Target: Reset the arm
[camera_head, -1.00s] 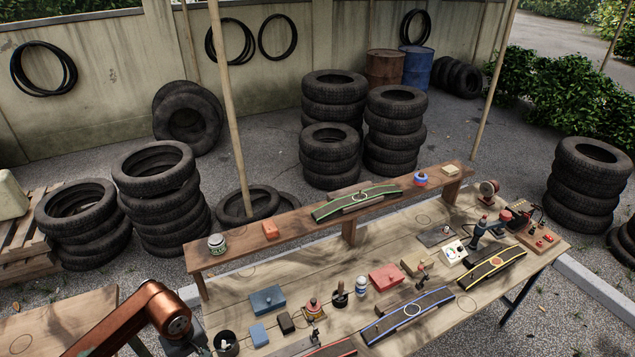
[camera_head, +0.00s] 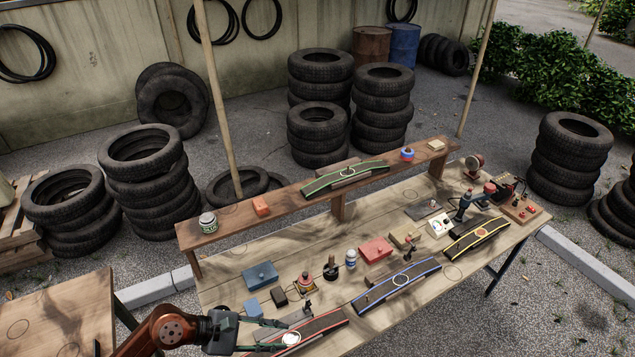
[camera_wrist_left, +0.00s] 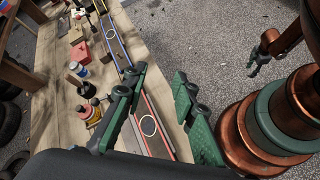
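My left gripper (camera_head: 285,342) is at the front left of the workbench (camera_head: 235,292), over a red-edged ramp (camera_head: 325,327). In the left wrist view its two green fingers (camera_wrist_left: 160,97) are apart with nothing held between them. The ramp with its white ring (camera_wrist_left: 148,126) shows below and between the fingers; I cannot tell whether they touch it. My right gripper (camera_wrist_left: 258,67) shows small at the upper right of the left wrist view, away from the bench. Its finger opening is too small to judge.
A blue box (camera_head: 260,276), a red box (camera_head: 375,248), a blue-edged ramp (camera_head: 397,286) and a yellow-edged ramp (camera_head: 478,239) crowd the bench. A raised shelf (camera_head: 285,212) runs along its back. Another wooden table (camera_head: 60,315) stands at left.

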